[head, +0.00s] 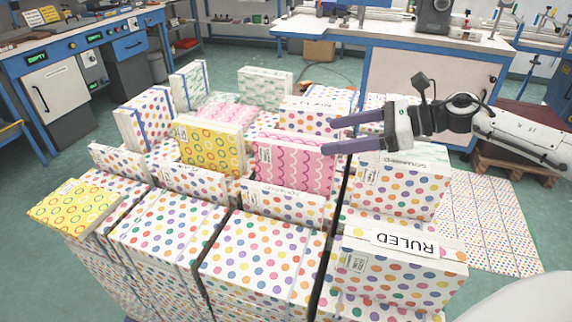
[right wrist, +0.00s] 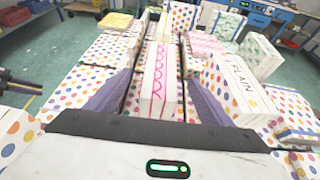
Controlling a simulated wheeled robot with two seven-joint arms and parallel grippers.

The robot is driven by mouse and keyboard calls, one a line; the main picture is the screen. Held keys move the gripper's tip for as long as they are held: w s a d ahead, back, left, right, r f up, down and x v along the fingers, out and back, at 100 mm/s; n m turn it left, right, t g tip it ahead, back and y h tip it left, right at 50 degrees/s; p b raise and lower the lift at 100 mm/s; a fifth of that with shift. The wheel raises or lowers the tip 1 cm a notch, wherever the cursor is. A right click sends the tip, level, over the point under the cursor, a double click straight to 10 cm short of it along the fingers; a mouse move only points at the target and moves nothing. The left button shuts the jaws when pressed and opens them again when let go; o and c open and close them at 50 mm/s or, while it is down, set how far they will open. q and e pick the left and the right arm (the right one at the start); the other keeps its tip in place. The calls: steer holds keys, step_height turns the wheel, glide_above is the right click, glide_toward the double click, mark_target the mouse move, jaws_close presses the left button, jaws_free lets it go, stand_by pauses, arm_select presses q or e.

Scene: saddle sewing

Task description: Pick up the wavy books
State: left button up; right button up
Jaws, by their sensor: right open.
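A pink book with wavy lines (head: 295,165) stands upright among the dotted boxes in the middle of the head view. A second pink wavy book (head: 228,112) lies flat farther back. My right gripper (head: 333,135) is open, with purple fingers at the right end of the upright wavy book. In the right wrist view the fingers lie on either side of this book (right wrist: 158,88), and its white edge faces the camera between them. Whether they touch it cannot be told.
A yellow ringed book (head: 210,146) stands left of the upright wavy book, and another yellow one (head: 75,208) lies at the front left. Dotted boxes, one labelled RULED (head: 403,265), crowd around. Blue-framed workbenches (head: 385,28) stand behind. Green floor is free at the far left.

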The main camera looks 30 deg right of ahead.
mark_target(300, 139)
steer(key=shift+w+f, duration=0.35)
steer(key=shift+w+a, duration=0.15)
steer(key=shift+a, duration=0.15)
steer(key=shift+b+x, duration=0.3)
steer(key=shift+x, duration=0.8)
steer(key=shift+p+x, duration=0.75)
steer(key=shift+x, duration=2.85)
steer(key=shift+c, duration=0.4)
jaws_close()
steer(key=shift+w+r, duration=0.15)
steer(key=shift+r, duration=0.1)
